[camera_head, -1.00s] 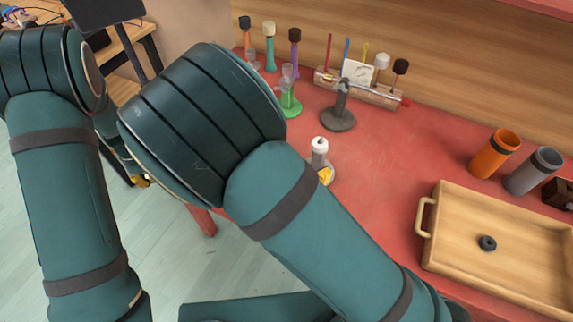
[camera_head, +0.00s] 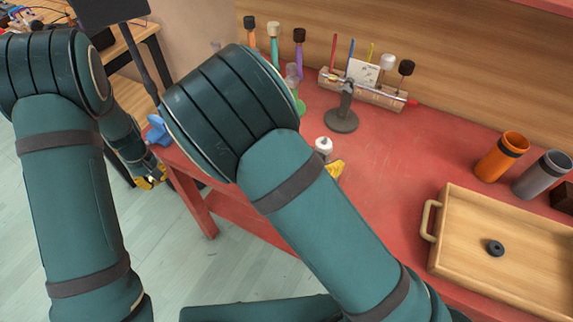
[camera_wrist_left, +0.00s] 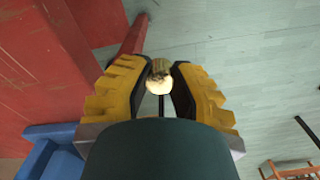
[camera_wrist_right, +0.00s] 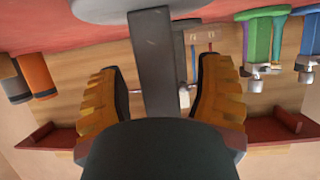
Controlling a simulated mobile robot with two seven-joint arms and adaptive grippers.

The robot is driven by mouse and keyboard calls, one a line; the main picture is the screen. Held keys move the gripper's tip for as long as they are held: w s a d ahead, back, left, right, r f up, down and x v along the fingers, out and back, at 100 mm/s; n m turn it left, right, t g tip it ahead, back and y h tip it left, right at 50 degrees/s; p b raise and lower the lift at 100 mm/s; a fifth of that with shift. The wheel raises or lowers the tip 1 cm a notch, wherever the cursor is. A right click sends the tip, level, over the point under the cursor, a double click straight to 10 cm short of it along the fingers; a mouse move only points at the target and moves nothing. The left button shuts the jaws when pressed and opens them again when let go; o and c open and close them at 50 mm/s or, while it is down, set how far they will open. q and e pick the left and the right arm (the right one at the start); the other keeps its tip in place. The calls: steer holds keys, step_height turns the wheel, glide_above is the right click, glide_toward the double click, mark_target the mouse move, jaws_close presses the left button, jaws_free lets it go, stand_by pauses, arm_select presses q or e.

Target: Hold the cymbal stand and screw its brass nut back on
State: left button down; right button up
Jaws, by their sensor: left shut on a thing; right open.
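The dark grey cymbal stand (camera_head: 342,115), a round base with an upright post, stands on the red table before the back rack. In the right wrist view its post (camera_wrist_right: 155,60) appears between the fingers of my right gripper (camera_wrist_right: 158,85), which is open. The fingers do not visibly touch the post. In the head view one yellow fingertip (camera_head: 335,170) shows past my arm, in front of the stand. My left gripper (camera_wrist_left: 160,75) is shut on the small brass nut (camera_wrist_left: 159,70), low by the table's left edge; the head view shows this gripper too (camera_head: 150,179).
A wooden tray (camera_head: 437,240) with a dark ring (camera_head: 495,248), an orange cup (camera_head: 501,157) and a grey cup (camera_head: 543,174) are at the right. A rack (camera_head: 390,98) and mallets (camera_head: 299,45) line the back. A blue object (camera_head: 158,131) is at the left edge.

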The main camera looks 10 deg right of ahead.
mark_target(326, 137)
jaws_close()
stand_by(0.5)
